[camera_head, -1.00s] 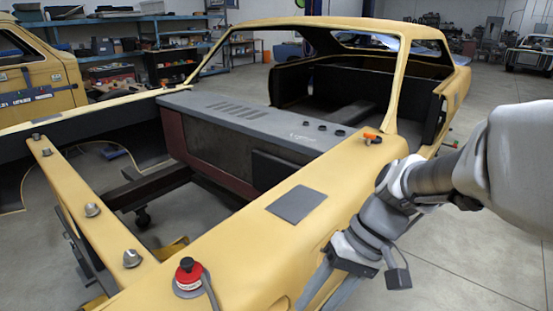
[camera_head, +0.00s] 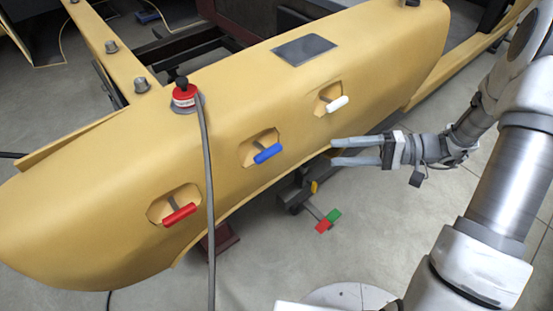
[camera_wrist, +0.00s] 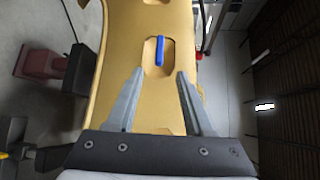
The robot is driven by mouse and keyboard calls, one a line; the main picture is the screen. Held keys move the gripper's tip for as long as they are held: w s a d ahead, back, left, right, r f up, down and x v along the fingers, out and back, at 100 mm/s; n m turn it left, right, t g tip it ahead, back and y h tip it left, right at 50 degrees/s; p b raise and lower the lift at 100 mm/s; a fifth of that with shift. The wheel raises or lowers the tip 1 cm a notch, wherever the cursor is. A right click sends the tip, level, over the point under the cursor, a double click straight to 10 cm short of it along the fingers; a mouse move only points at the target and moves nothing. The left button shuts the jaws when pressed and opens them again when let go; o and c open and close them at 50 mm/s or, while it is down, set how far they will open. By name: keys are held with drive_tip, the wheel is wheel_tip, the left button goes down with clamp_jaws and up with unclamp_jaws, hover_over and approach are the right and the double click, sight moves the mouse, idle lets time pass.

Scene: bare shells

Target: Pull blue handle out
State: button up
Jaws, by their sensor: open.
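The blue handle (camera_head: 268,153) sits in a cutout in the side of the yellow car body (camera_head: 120,195), between a red handle (camera_head: 180,215) and a white handle (camera_head: 337,104). My gripper (camera_head: 333,151) is to the right of the blue handle, apart from it, with its two fingers spread and nothing between them. In the wrist view, the blue handle (camera_wrist: 160,53) is upright beyond the fingertips, roughly between their lines. My open gripper (camera_wrist: 160,72) does not touch it.
A red knob with a black top (camera_head: 184,95) stands on the body, and a grey cable (camera_head: 207,190) hangs from it down past the side. Below the body is a stand with red and green ends (camera_head: 328,221). Grey floor lies in front.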

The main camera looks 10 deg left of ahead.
sight(271, 155)
drive_tip(key=a+f, duration=0.1)
drive_tip(key=a, duration=0.4)
drive_tip(key=s+a, duration=0.1)
drive_tip(key=a, duration=0.5)
drive_tip(key=a+f, duration=0.1)
drive_tip(key=a, duration=0.5)
drive_tip(key=shift+s+a+f+p, duration=0.1)
drive_tip(key=shift+s+f+p, duration=0.15)
drive_tip(key=shift+f+p, duration=0.1)
drive_tip(key=shift+c, duration=0.3)
clamp_jaws()
